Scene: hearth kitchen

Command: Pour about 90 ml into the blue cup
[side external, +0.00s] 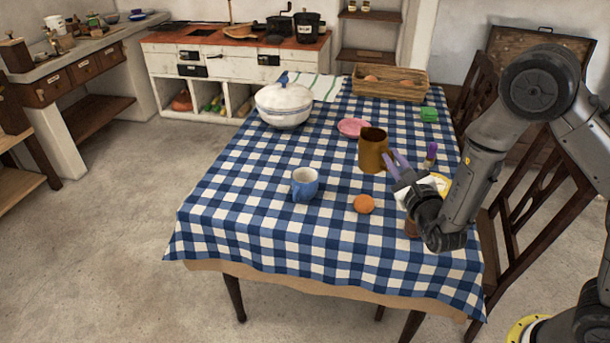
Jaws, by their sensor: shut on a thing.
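The blue cup (305,185) stands upright on the checked tablecloth, left of the middle of the table. Its inside is only partly visible, so I cannot tell what it holds. My gripper (394,164) is shut on the handle side of a brown jug (372,151). The jug is upright, behind and to the right of the blue cup, and apart from it. I cannot tell whether its base touches the cloth. The liquid inside the jug is not visible.
An orange round thing (364,204) lies between the cup and my arm. A pink plate (353,127), a white lidded tureen (284,104), a green block (429,115) and a wicker tray (390,89) stand farther back. The cloth (240,215) left of the cup is clear.

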